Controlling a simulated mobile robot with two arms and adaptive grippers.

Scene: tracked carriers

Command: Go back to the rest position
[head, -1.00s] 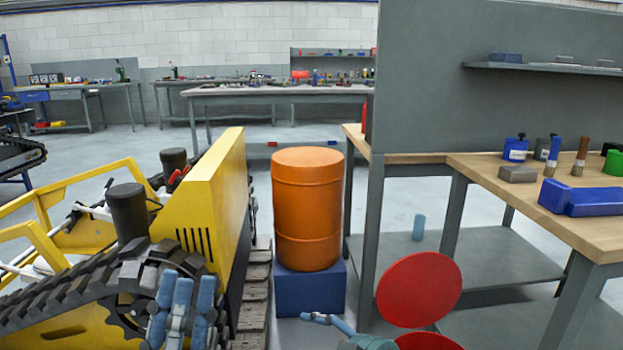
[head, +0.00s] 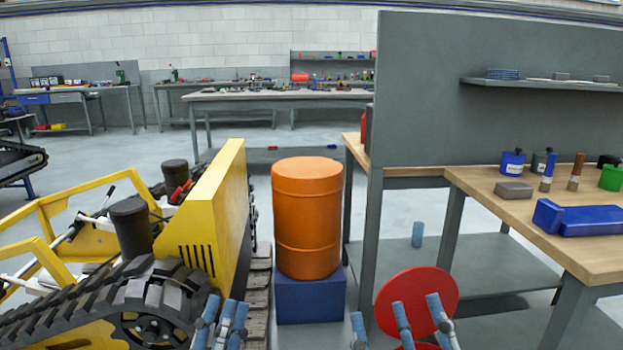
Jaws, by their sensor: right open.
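My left gripper (head: 222,322) is at the bottom edge in the head view, left of centre. Its blue fingers point up and stand close together, in front of the yellow tracked carrier (head: 212,215). Its palm is cut off by the frame, and I cannot tell whether it is open or shut. My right gripper (head: 400,324) is at the bottom edge, right of centre. Its blue fingers are spread wide, open, with nothing seen between them. Two of its fingers overlap the red disc (head: 416,288) in the picture.
An orange drum (head: 307,220) stands on a blue block (head: 310,301) right of the carrier. A wooden-topped workbench (head: 560,228) with a lower shelf (head: 480,264) is at the right, holding a blue vise-like tool (head: 590,221). Free floor (head: 100,160) lies behind the carrier.

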